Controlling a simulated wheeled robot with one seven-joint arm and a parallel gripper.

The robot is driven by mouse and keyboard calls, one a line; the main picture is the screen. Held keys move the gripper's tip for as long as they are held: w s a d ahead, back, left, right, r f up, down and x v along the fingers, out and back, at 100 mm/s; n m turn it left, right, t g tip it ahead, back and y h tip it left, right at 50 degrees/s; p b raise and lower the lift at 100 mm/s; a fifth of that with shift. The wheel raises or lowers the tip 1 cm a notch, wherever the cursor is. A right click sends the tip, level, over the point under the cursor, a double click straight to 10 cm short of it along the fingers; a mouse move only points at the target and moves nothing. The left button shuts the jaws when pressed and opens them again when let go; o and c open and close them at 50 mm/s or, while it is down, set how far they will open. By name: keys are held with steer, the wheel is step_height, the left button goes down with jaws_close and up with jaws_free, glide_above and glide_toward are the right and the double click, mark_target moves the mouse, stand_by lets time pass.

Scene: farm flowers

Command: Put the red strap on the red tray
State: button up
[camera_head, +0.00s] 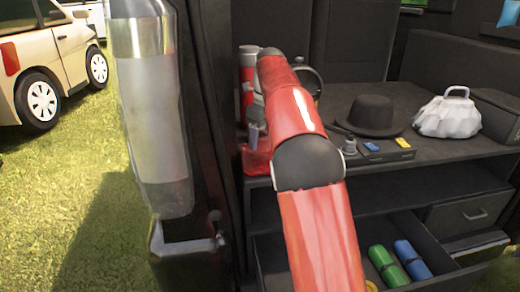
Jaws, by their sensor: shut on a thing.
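My red arm reaches from the bottom of the picture to the left end of the counter. My gripper (254,132) is a small grey part just left of the arm, pointing down and mostly hidden by it. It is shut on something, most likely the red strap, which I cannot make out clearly. A red, low shape (256,161) under the gripper, at the counter's left front edge, looks like the red tray. My arm covers its right side. I cannot tell whether the strap touches the tray.
A dark counter (415,155) carries a black hat (372,114), a white bag (449,113), small blue and yellow items, and a red cylinder (247,75). The open drawer below holds a green roll (389,266) and a blue roll (412,259). A dark door post stands left.

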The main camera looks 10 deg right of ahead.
mark_target(260, 149)
step_height(260, 149, down, 4)
steer(key=shift+r, duration=0.15)
steer(key=shift+a+f, duration=0.25)
steer(key=shift+f, duration=0.1)
steer(key=shift+f, duration=0.1)
steer(key=o, duration=0.8)
steer(key=r, duration=0.7)
steer(key=d+r, duration=0.1)
steer(key=r, duration=0.2)
steer(key=shift+s+r, duration=0.3)
steer(key=shift+s, duration=0.05)
steer(key=shift+s+r, duration=0.25)
steer(key=shift+r, duration=0.6)
